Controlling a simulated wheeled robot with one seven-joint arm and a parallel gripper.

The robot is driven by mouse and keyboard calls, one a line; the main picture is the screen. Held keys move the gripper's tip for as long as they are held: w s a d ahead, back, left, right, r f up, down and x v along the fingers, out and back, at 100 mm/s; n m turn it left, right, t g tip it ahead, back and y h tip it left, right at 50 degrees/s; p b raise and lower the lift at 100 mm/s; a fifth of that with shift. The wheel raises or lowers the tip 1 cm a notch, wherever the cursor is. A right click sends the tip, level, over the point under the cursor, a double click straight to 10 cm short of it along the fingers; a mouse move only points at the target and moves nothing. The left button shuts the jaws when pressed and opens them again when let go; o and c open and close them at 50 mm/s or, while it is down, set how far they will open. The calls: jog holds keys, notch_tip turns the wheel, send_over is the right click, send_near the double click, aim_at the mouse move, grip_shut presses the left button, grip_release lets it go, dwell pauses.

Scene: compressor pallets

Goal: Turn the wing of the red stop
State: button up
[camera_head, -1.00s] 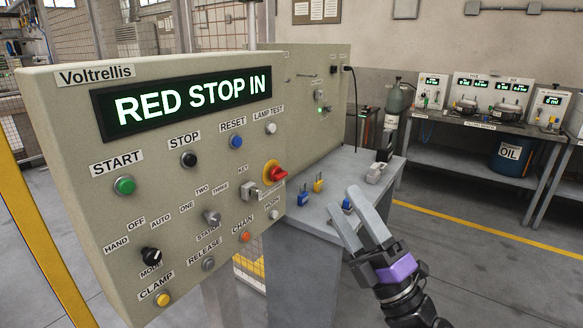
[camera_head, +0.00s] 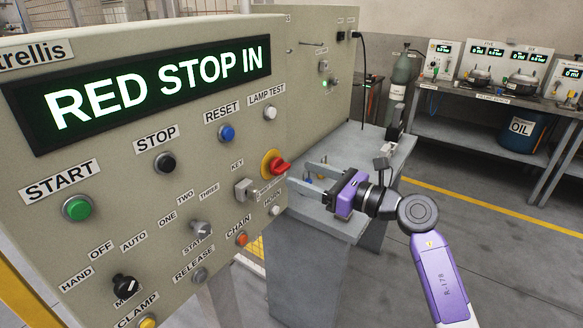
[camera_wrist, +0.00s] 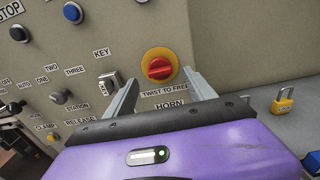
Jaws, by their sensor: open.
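The red stop (camera_head: 280,166) is a red winged knob on a yellow round plate, on the right part of the control panel. In the wrist view the red stop (camera_wrist: 159,69) sits beyond and between my open fingers, with its wing lying roughly level. A label reading "TWIST TO FREE" is below it. My gripper (camera_head: 297,180) is open and empty, its fingers pointing left at the panel just below and right of the red stop. In the wrist view my gripper (camera_wrist: 160,85) has a finger on either side, apart from the knob. The panel display (camera_head: 155,85) reads "RED STOP IN".
The key switch (camera_wrist: 110,84) is close to my left finger in the wrist view. A grey bench (camera_head: 330,220) stands below my gripper. A yellow padlock (camera_wrist: 284,100) is on it at the right. A worktable (camera_head: 470,137) with instruments stands behind.

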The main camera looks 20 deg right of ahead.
aim_at(287, 168)
jog(key=shift+x, duration=2.2)
jog(key=shift+c, duration=0.2)
jog(key=c, duration=1.3)
jog(key=shift+p, duration=0.3)
jog(key=shift+c, duration=0.2)
jog(key=shift+r, duration=0.1)
jog(key=m+p, duration=0.2)
jog(key=p, duration=0.2)
jog(key=shift+r+m, duration=0.15)
jog(key=shift+m, duration=0.25)
jog(key=m+p, duration=0.2)
jog(key=p, duration=0.1)
jog(key=m+p, duration=0.1)
jog(key=m, duration=0.1)
jog(key=shift+d+f, duration=0.1)
jog(key=shift+f, duration=0.15)
